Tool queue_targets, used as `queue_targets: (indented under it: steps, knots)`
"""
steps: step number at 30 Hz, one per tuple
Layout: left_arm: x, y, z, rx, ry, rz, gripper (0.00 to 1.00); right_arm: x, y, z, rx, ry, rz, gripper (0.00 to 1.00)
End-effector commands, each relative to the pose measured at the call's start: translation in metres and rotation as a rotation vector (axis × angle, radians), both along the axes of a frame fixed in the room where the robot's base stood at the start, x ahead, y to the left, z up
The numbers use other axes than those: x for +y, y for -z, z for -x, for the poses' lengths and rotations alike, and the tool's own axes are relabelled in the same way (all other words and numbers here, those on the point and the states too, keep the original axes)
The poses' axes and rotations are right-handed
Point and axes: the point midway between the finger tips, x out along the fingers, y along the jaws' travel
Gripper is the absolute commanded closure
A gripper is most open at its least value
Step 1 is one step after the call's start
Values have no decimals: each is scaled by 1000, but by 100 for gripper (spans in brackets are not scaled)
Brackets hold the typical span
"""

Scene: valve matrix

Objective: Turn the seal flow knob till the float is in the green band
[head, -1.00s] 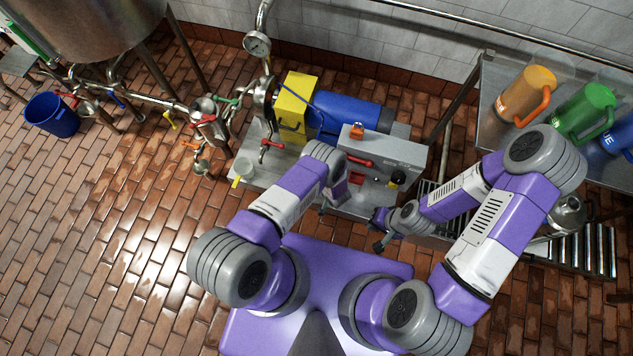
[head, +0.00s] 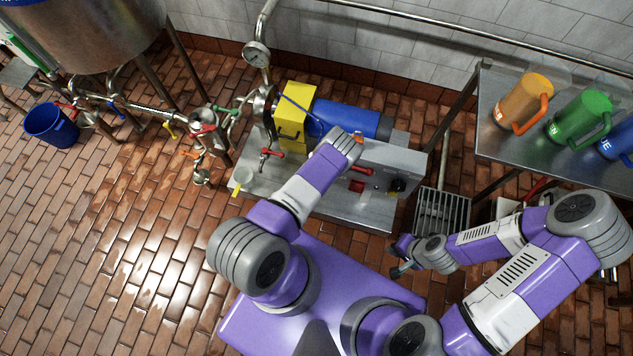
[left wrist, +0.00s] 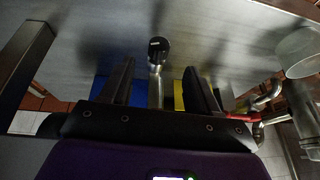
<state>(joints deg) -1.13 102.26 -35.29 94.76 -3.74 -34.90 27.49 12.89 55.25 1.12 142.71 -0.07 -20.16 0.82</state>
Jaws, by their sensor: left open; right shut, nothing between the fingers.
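In the left wrist view my left gripper (left wrist: 159,82) is open. A small black-ended knob on a metal stem (left wrist: 158,45) shows between and beyond its fingers; I cannot tell whether it is the seal flow knob or whether the fingers touch it. In the head view my left wrist covers part of the grey control box (head: 400,160) and its fingers are hidden. The float and green band cannot be made out. My right gripper (head: 399,268) is shut and empty, low in front of the steel bench, apart from the box.
The box front carries a black knob (head: 398,186) and a red switch (head: 357,186). A yellow housing (head: 296,103) and blue motor (head: 350,114) stand behind. A clear cup (head: 243,175) is at the bench's left. Jugs stand on the right shelf (head: 500,150). Floor at left is open.

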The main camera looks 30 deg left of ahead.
Motion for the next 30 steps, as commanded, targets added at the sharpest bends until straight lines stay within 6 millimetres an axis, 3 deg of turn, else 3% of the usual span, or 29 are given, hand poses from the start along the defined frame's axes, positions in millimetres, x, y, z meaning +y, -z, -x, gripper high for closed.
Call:
queue_targets:
  steps: [15, 27, 30]
  knots:
    - [10, 64, -28, -11, 13, -6, 39, 0, 36, 0, 0, 0, 0, 100]
    - [11, 71, -32, -11, 13, -6, 39, 0, 39, 0, 0, 0, 0, 100]
    - [11, 71, -31, -11, 13, -6, 51, 0, 39, 0, 0, 0, 0, 100]
